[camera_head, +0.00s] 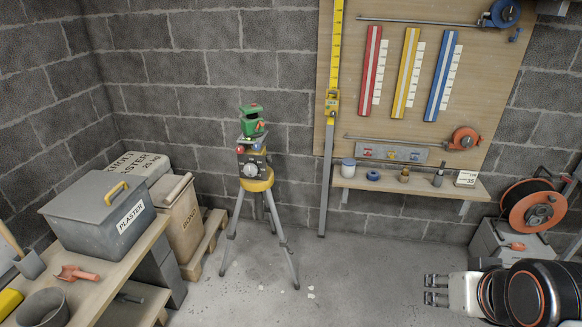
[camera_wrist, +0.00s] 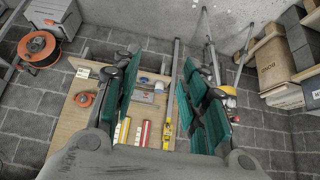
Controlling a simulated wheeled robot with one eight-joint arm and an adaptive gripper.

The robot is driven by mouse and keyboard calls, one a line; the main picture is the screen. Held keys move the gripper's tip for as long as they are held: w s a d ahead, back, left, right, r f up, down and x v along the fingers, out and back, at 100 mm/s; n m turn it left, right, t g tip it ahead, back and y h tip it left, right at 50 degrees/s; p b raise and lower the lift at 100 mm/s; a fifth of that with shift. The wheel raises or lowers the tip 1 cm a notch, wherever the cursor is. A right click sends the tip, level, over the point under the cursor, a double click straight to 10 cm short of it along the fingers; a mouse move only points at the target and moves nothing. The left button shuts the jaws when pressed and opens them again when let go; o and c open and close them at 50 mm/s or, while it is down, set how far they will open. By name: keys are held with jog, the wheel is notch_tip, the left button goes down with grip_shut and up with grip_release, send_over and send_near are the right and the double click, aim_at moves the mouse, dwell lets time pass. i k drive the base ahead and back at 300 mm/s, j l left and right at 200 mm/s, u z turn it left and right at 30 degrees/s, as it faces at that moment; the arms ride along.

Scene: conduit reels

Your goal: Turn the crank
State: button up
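A large orange and black reel (camera_head: 530,207) stands at the right in the head view, on a grey box against the block wall. Its hub looks grey and dark; I cannot make out a crank handle clearly. The reel also shows at the upper left in the wrist view (camera_wrist: 38,48), where the scene appears upside down. My gripper (camera_wrist: 163,62) is open and empty in the wrist view, its teal-padded fingers wide apart. It is away from the reel and touches nothing. In the head view, a white and black part of my arm fills the lower right corner.
A tripod (camera_head: 265,215) with a green instrument stands mid-floor. A workbench (camera_head: 115,275) with a grey PLASTER box (camera_head: 85,222) is at left. The concrete floor between is mostly clear.

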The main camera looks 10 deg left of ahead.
aim_at(250, 170)
jog(key=i+j, duration=0.1)
jog(key=j, duration=0.25)
jog(key=i+j, duration=0.1)
jog(key=j, duration=0.25)
jog(key=i+j, duration=0.1)
jog(key=j, duration=0.25)
jog(key=i+j, duration=0.1)
jog(key=j, duration=0.25)
jog(key=u, duration=0.05)
